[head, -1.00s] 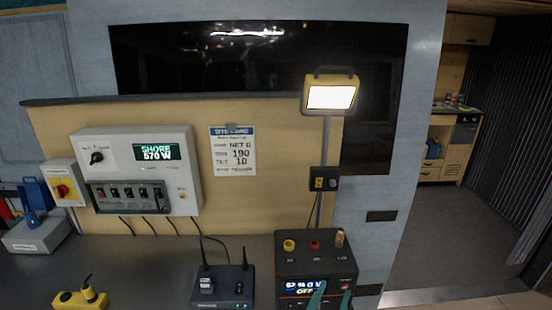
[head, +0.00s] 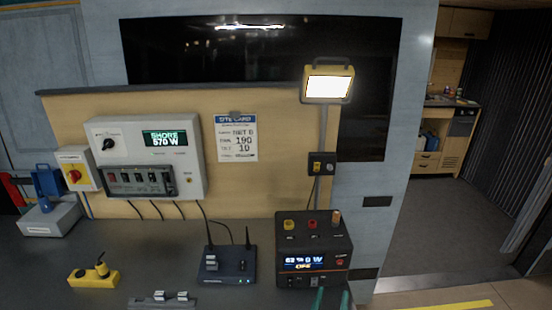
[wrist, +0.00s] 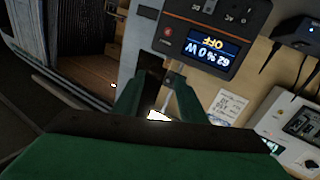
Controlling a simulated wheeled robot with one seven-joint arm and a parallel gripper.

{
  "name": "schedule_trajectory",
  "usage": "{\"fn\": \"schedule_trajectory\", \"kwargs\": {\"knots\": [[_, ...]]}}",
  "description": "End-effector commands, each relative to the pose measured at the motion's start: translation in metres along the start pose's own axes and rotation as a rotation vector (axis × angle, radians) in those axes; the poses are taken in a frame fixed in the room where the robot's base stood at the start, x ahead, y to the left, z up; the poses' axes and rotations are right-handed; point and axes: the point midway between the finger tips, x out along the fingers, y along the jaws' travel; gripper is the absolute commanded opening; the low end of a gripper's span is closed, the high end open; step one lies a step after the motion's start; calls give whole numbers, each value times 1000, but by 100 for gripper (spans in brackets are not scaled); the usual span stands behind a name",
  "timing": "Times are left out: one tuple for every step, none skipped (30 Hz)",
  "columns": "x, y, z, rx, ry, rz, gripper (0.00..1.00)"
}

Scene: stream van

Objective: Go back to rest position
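My gripper (head: 332,299) shows at the bottom edge of the head view as two green fingertips. They are just below the front of the black power station (head: 313,246), with a gap between them. In the wrist view my gripper (wrist: 157,88) has its green fingers apart with nothing seen between them. The power station (wrist: 205,38) is beyond the fingertips there, its display reading 62 % 0 W and OFF. The rest of my arm is out of the head view.
A router (head: 228,262), a yellow socket block (head: 93,275) and a grey strip (head: 162,301) lie on the dark worktop (head: 140,245). A grey control panel (head: 147,157) and site card (head: 237,138) are on the board. A lit lamp (head: 328,84) stands behind. Open floor (head: 430,240) lies right.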

Motion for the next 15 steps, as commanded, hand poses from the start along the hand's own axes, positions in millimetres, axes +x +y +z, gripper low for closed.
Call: {"fn": "schedule_trajectory", "kwargs": {"knots": [[-3, 2, 7, -27, -6, -16, 38], [-4, 3, 10, -42, -10, -28, 38], [-8, 3, 16, -64, -15, -47, 38], [-10, 3, 21, -81, -19, -61, 38], [-14, 3, 27, -99, -25, -79, 38], [-19, 4, 36, -125, -33, -103, 38], [-24, 4, 43, -145, -42, -123, 38], [-29, 5, 51, -165, -50, -144, 38], [-38, 5, 63, -190, -63, -175, 38], [-45, 5, 71, -207, -73, -198, 38], [-52, 5, 80, -221, -83, -221, 38], [-63, 5, 92, -238, -96, -251, 38], [-72, 5, 100, -249, -106, -272, 38], [-80, 5, 108, -256, -116, -293, 38], [-93, 5, 119, -265, -130, -320, 38]]}}
